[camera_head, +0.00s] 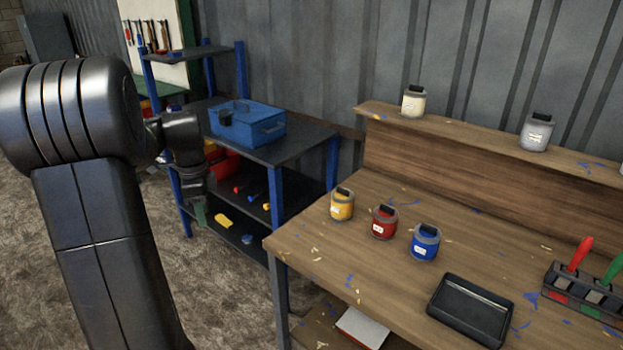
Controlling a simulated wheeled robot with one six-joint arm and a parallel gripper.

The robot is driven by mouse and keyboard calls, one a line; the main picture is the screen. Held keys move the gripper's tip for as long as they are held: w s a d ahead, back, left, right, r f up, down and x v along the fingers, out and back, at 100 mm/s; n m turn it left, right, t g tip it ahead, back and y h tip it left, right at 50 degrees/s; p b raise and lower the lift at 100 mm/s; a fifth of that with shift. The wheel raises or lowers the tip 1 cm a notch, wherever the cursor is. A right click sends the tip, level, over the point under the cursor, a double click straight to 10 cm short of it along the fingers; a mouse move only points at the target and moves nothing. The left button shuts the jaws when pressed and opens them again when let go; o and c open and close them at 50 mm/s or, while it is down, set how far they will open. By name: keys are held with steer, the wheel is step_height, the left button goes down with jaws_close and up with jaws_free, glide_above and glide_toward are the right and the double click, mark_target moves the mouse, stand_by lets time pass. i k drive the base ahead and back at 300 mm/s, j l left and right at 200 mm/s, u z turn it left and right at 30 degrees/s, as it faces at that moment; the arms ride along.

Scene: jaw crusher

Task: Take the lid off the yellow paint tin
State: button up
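The yellow paint tin (342,207) stands upright on the wooden workbench near its left end. A grey lid with a black knob (344,192) sits on top of it. My arm rises at the left of the picture. My gripper (199,212) hangs in front of the blue-legged shelf, well to the left of the yellow tin and apart from it. Its fingers are small and dark here, and I cannot tell whether they are open or shut.
A red tin (384,224) and a blue tin (424,244) stand right of the yellow one. A black tray (470,311) and a brush holder (585,293) lie further right. A cream tin (413,104) and a grey tin (536,134) stand on the raised ledge.

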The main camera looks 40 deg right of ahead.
mark_target(340, 193)
steer(key=i+l+z, duration=0.1)
steer(key=i+z, duration=0.5)
steer(key=z, duration=0.15)
steer(key=i+z, duration=0.4)
steer(key=i+j+z, duration=0.15)
steer(key=z, duration=0.2)
steer(key=i+z, duration=0.3)
